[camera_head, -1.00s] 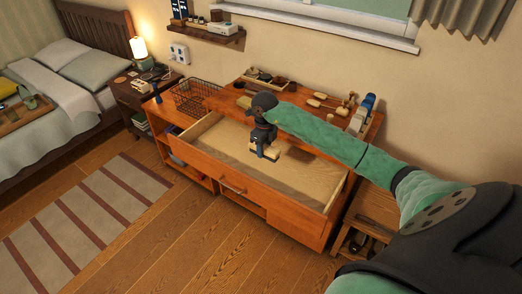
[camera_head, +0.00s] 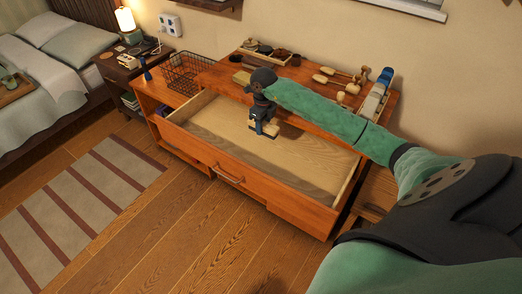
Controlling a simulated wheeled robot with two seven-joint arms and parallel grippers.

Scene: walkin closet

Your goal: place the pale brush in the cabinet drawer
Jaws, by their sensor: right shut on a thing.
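The cabinet drawer (camera_head: 315,178) is pulled open, and its pale wooden floor looks empty apart from shadow. My right gripper (camera_head: 264,129) points down over the drawer's middle, toward its back. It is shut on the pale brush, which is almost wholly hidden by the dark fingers. I cannot tell whether the brush touches the drawer floor. My left gripper is not in view.
Wooden floor (camera_head: 140,225) and a striped rug (camera_head: 75,205) lie in front.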

